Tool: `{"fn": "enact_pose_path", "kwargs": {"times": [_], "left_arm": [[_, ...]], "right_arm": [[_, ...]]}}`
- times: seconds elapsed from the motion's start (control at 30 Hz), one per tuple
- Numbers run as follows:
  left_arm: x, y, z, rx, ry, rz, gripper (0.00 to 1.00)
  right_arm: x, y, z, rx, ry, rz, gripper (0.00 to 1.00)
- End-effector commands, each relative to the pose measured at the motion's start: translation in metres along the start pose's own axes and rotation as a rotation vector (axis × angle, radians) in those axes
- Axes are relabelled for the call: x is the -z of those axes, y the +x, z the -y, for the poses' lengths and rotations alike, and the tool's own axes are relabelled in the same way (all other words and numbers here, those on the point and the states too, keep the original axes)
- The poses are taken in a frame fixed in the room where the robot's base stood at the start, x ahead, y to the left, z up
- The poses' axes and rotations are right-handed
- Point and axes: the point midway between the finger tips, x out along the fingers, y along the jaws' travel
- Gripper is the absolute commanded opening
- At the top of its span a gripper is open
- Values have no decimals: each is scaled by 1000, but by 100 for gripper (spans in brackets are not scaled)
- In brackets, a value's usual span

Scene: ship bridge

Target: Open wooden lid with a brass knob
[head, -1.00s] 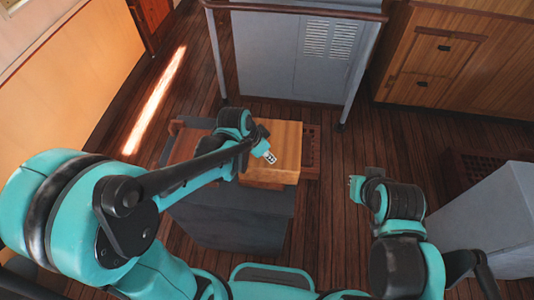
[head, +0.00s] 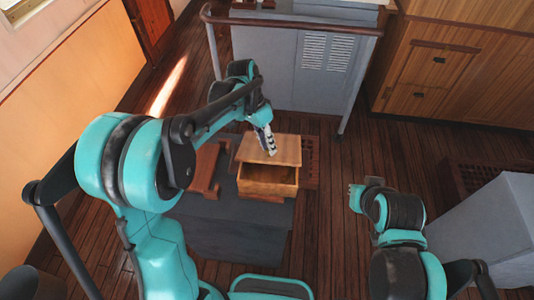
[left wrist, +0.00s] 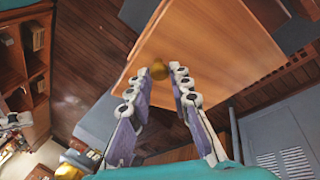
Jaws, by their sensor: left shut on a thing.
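A wooden box (head: 266,189) stands on a dark grey stand (head: 228,237). Its wooden lid (head: 285,148) is tilted up, with a dark gap between lid and box front. The lid fills much of the left wrist view (left wrist: 215,50). My left gripper (head: 271,151) is over the lid. In the left wrist view its fingers (left wrist: 157,76) are shut on the brass knob (left wrist: 159,71). The knob is hidden by the fingers in the head view. My right gripper (head: 355,198) is off to the right, apart from the box; its fingers are too small to judge.
A brown wooden piece (head: 207,170) lies left of the box on the stand. A grey cabinet (head: 290,65) with a handrail (head: 290,25) stands behind. A grey block (head: 490,225) is at right. Plank floor is free between box and right arm.

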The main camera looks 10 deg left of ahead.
Motion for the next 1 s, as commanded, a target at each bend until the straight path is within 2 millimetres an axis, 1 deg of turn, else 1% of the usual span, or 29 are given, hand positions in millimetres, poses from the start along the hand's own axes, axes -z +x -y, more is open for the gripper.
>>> {"fn": "enact_pose_path", "kwargs": {"times": [0.1, 0.33, 0.87, 0.9, 0.93, 0.97, 1.0], "left_arm": [[9, -11, 4, -43, -19, 45, 0], [18, -22, 8, -96, -40, 103, 0], [20, -24, 9, -112, -47, 120, 0], [20, -24, 9, -112, -47, 120, 30], [20, -24, 9, -112, -47, 120, 38], [20, -24, 9, -112, -47, 120, 40], [20, -24, 9, -112, -47, 120, 40]], "right_arm": [[1, -2, 0, 0, 0, 0, 0], [2, -3, 0, 0, 0, 0, 0], [2, -3, 0, 0, 0, 0, 0], [2, -3, 0, 0, 0, 0, 0], [2, -3, 0, 0, 0, 0, 0], [2, -3, 0, 0, 0, 0, 0], [2, -3, 0, 0, 0, 0, 0]]}}
